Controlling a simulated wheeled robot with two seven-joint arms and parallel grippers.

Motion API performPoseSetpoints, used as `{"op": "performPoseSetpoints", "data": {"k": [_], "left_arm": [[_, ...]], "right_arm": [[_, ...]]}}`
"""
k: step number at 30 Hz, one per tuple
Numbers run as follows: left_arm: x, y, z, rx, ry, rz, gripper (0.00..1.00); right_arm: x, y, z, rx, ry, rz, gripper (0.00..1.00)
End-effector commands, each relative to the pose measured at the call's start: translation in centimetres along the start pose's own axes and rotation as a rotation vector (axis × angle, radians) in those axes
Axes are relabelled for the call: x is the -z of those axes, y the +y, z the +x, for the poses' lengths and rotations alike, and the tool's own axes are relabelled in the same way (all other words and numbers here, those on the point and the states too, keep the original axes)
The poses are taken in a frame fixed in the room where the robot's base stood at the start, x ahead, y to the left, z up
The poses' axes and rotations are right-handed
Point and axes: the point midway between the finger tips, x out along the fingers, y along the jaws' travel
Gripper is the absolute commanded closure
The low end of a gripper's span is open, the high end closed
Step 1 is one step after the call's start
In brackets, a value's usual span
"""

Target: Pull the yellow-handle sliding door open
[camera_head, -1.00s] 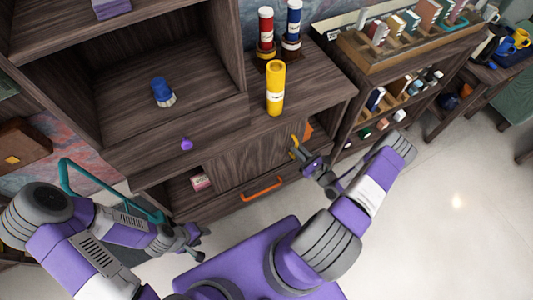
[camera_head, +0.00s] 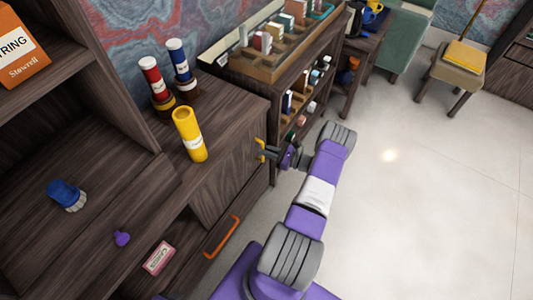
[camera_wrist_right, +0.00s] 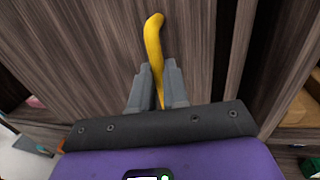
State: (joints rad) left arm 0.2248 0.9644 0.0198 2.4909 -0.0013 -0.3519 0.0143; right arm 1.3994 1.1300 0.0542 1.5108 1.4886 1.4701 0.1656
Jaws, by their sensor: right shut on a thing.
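The sliding door (camera_head: 228,172) is a dark wood panel low in the cabinet. Its yellow handle (camera_head: 260,148) stands near the cabinet's right end. My right gripper (camera_head: 265,153) reaches it from the right and is shut on it. In the right wrist view the yellow handle (camera_wrist_right: 154,38) sticks up between the fingers of the right gripper (camera_wrist_right: 158,75), against the wood panel (camera_wrist_right: 95,50). The compartment left of the door is open and holds a small pink box (camera_head: 158,258). My left gripper is out of view.
An orange drawer handle (camera_head: 222,237) sits below the door. A shelf unit (camera_head: 300,85) stands to the right. The pale floor (camera_head: 420,190) is clear.

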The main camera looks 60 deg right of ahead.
Motion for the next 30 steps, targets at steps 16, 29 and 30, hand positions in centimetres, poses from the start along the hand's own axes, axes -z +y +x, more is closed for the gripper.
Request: {"op": "performPoseSetpoints", "data": {"k": [16, 29, 30], "left_arm": [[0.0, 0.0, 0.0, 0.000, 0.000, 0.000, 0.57], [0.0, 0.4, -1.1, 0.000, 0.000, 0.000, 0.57], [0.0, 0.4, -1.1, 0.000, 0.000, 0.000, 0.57]], "right_arm": [[0.1, 0.0, -0.1, 0.001, 0.001, 0.001, 0.60], [0.0, 0.0, -5.0, 0.005, 0.003, 0.000, 0.60], [0.0, 0.1, -5.5, 0.004, 0.003, 0.001, 0.60]]}}
